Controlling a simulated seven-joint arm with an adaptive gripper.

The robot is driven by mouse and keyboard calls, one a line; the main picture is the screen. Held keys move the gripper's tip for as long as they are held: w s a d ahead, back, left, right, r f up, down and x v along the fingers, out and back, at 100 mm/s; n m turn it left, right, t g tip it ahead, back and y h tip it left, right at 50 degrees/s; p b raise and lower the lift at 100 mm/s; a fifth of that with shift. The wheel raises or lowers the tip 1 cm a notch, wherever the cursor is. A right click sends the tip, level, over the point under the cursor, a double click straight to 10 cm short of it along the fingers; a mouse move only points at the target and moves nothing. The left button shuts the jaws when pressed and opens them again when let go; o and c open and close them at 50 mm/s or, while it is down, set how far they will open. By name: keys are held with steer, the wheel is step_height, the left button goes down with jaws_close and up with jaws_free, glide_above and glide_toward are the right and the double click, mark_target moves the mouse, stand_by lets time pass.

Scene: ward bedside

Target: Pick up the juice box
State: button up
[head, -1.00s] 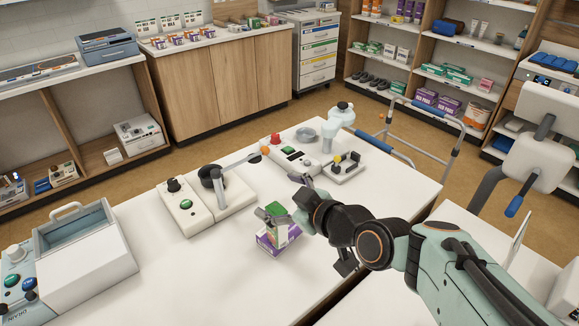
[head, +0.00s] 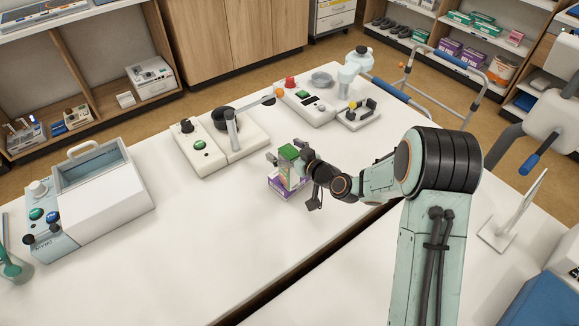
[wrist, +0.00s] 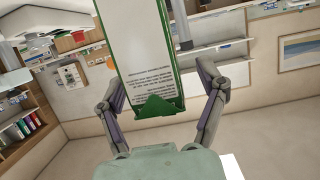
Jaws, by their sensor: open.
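A carton with a green top (head: 288,152) and pale sides, which I take to be the juice box, stands on the white table. A purple and white box (head: 285,187) shows right by its lower part; whether they touch is unclear. My gripper (head: 285,152) is at the carton's upper part, with its fingers apart around it. In the wrist view, the carton's white, printed face with green edges (wrist: 148,60) rises between the two spread fingers of my gripper (wrist: 165,90). Gaps show on both sides there. The carton's far side is hidden.
Devices with knobs and buttons (head: 198,147) stand behind the carton, with more (head: 318,105) farther back. A dark gap separates the front table (head: 400,270). The table front left of the carton is clear.

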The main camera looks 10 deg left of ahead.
steer(key=shift+w+a, duration=0.25)
steer(key=shift+c, duration=0.3)
steer(key=c, duration=1.2)
